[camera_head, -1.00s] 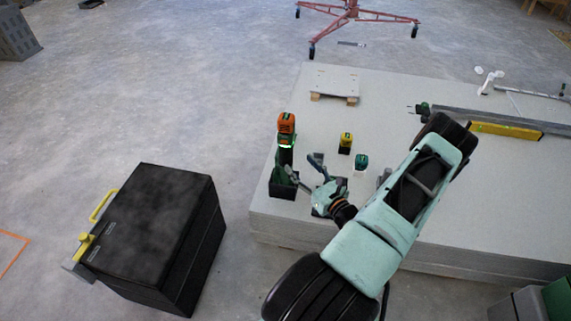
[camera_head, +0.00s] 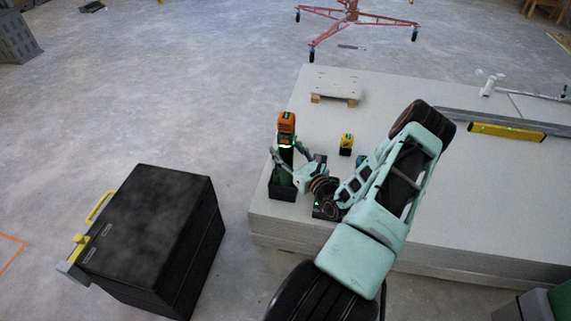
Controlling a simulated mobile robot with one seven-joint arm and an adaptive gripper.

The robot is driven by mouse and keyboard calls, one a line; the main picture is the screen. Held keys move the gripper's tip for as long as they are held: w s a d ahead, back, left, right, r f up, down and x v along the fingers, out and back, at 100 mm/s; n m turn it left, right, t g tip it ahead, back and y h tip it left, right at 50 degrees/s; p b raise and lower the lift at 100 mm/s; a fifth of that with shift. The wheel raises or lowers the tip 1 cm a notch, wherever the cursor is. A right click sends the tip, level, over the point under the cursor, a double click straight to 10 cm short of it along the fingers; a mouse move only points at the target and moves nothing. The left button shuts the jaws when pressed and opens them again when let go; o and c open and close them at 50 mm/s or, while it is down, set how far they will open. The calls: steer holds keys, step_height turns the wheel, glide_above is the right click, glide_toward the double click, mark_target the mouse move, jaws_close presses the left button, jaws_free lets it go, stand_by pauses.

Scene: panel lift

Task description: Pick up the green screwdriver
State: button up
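A cordless tool stands upright near the left edge of the board stack, with an orange top and a dark green body. It is the likeliest green screwdriver (camera_head: 285,160). Its lower end is at a black holder (camera_head: 283,193). My gripper (camera_head: 287,149) is at the tool from the right, with one pale green finger on its left side and one on its right, below the orange top. The fingers look spread around the body. Whether they touch it is too small to tell.
The grey board stack (camera_head: 250,205) carries a yellow-topped item (camera_head: 347,142), a small pallet (camera_head: 336,84) and a yellow level (camera_head: 507,131). A dark item (camera_head: 322,207) shows beneath my wrist. A black case (camera_head: 150,235) stands on the floor to the left.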

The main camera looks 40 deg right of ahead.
mark_target(285, 125)
jaws_close()
step_height(285, 125, up, 10)
steer(key=p, duration=0.3)
steer(key=shift+f, duration=0.2)
steer(key=shift+r+p, duration=0.3)
steer(key=shift+r, duration=0.05)
steer(key=shift+a, duration=0.1)
stand_by(0.4)
